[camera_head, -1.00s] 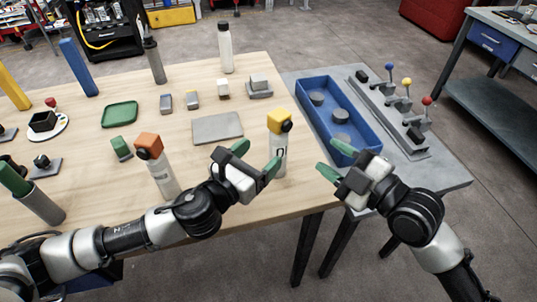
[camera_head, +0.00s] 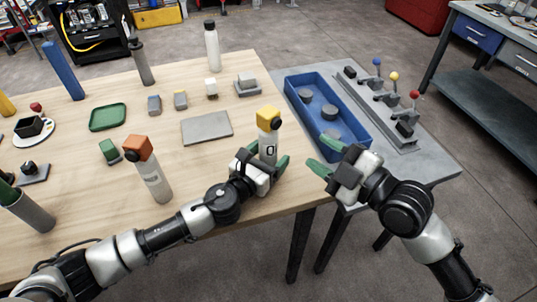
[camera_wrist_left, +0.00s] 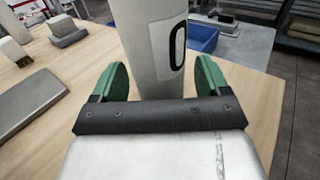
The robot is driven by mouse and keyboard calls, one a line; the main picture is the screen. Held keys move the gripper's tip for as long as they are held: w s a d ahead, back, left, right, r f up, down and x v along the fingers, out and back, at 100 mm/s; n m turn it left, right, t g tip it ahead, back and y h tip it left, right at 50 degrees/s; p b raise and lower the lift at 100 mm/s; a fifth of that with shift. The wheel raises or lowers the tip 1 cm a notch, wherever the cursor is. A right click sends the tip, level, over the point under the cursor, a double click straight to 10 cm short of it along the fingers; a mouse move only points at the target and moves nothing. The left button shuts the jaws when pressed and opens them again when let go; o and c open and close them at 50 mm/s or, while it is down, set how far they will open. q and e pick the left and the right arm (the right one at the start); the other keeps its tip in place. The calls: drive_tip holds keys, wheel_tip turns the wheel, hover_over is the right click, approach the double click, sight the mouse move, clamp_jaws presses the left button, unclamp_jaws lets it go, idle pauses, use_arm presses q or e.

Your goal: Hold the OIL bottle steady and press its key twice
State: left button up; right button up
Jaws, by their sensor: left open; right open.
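The OIL bottle (camera_head: 268,148) is white with a yellow cap (camera_head: 268,119) that carries a dark round key (camera_head: 276,124). It stands upright near the right edge of the wooden table. My left gripper (camera_head: 265,159) is open, its green fingers at both sides of the lower bottle. In the left wrist view the bottle body (camera_wrist_left: 155,45) stands between the open fingers (camera_wrist_left: 157,85), with a gap on each side. Part of its dark label mark shows; its cap is out of that view. My right gripper (camera_head: 322,157) is open and empty, right of the bottle, past the table edge.
An orange-capped bottle (camera_head: 152,182) stands left of my left arm. A blue tray (camera_head: 313,112) and a lever panel (camera_head: 380,107) are on the grey side table.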

use_arm(q)
drive_tip(key=c, duration=1.1)
drive_tip(key=shift+c, duration=0.4)
use_arm(e)
drive_tip(key=shift+c, duration=0.6)
clamp_jaws()
